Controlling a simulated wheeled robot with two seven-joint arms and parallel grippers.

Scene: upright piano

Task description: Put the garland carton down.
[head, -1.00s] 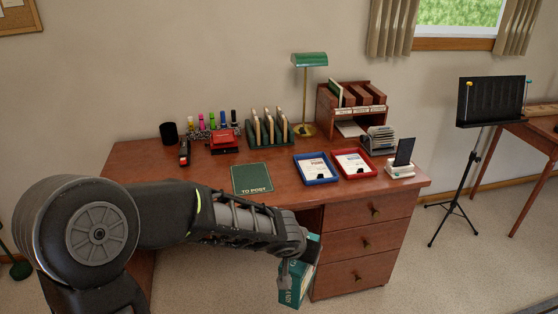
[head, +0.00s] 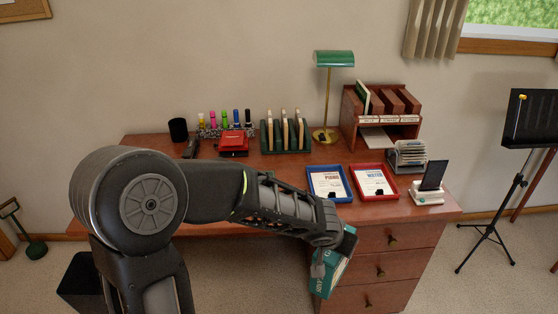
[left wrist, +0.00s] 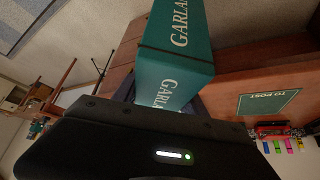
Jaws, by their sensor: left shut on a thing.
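The garland carton (head: 334,276) is a teal box with white lettering, held in front of the desk's drawers in the head view. It also fills the upper middle of the left wrist view (left wrist: 178,62), where "GARLA" can be read. My left gripper (head: 320,262) is shut on the carton and holds it tilted, clear of the desk top. Part of the carton is hidden behind the gripper. My right gripper is not in view.
A music stand (head: 530,118) is at right.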

